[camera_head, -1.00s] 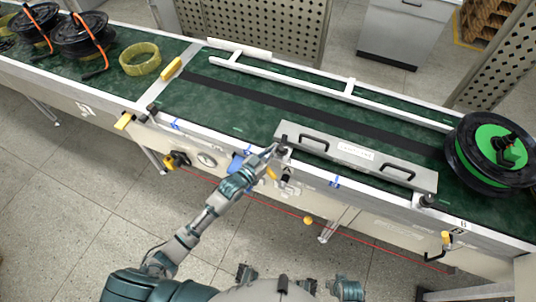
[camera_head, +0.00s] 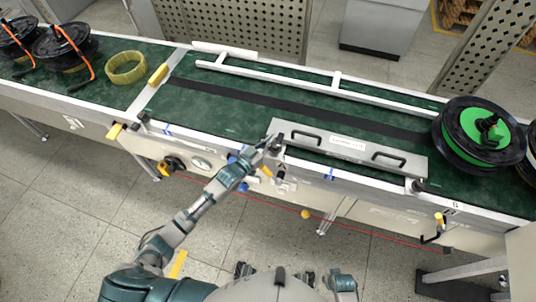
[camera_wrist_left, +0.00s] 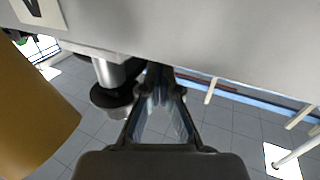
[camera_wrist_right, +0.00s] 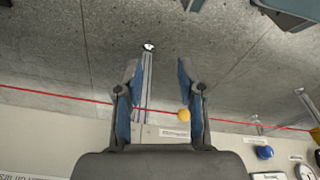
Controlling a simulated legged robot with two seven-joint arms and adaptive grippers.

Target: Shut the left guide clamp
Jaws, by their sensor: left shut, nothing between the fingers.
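The grey guide plate (camera_head: 345,143) with two black handles lies along the near edge of the green belt. The left guide clamp (camera_head: 279,150) is a small dark fitting at the plate's left end, partly hidden by my left gripper. My left gripper (camera_head: 268,146) is at this clamp; its fingers are shut and empty, and I cannot tell whether they touch it. In the left wrist view the fingertips (camera_wrist_left: 160,75) meet below a grey surface, beside a dark round-ended post (camera_wrist_left: 113,88). My right gripper (camera_wrist_right: 158,95) is open and empty above the floor in the right wrist view.
A yellow handle (camera_head: 266,171) sits just below my left gripper. A black and green spool (camera_head: 479,136) stands on the belt at the right. A white rail (camera_head: 310,84) runs along the belt's far side. A yellow ring (camera_head: 126,67) lies at the left.

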